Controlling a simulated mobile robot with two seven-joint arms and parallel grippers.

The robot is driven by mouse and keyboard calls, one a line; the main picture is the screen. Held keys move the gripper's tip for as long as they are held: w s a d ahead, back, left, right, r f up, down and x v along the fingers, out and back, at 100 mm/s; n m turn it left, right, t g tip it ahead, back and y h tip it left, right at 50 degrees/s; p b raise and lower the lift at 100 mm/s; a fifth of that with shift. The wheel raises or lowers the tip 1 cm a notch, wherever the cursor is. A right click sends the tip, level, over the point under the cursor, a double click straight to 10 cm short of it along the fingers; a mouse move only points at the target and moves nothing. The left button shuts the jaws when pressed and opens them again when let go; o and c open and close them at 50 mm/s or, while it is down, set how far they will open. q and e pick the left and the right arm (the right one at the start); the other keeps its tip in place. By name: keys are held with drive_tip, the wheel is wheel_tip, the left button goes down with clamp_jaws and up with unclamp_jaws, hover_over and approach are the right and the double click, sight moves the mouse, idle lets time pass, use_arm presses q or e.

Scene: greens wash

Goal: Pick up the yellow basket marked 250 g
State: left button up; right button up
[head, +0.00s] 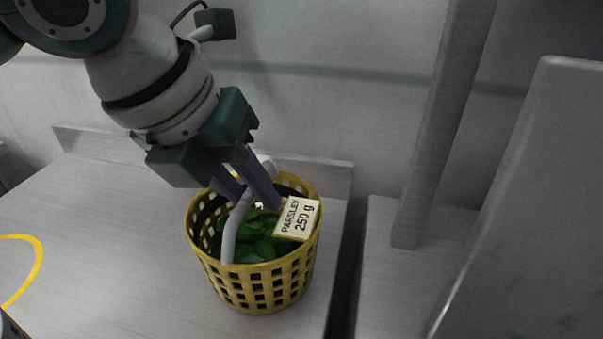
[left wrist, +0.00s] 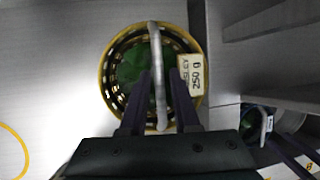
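The yellow basket (head: 264,285) stands upright on the grey worktop and holds green leaves (head: 255,245). Its cream label (head: 298,218) reads PARSLEY 250 g; the label also shows in the left wrist view (left wrist: 190,76). A pale grey handle (head: 232,232) arches over the basket; in the left wrist view it (left wrist: 157,60) runs across the middle. My left gripper (head: 260,205) points down at the basket. Its two purple fingers (left wrist: 159,92) stand apart, one on each side of the handle, with narrow gaps visible.
A low rim (head: 320,173) backs the worktop (head: 120,225). A dark gap lies right of the basket, then an upright post (head: 440,130) and a grey panel (head: 540,180). A yellow ring mark (head: 38,260) lies at left. Another container with leaves (left wrist: 254,118) shows lower right.

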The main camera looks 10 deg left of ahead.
use_arm(q)
drive_tip(key=shift+f, duration=0.2)
drive_tip(key=shift+w, duration=0.1)
clamp_jaws()
drive_tip(key=shift+r, duration=0.15)
idle(1.1)
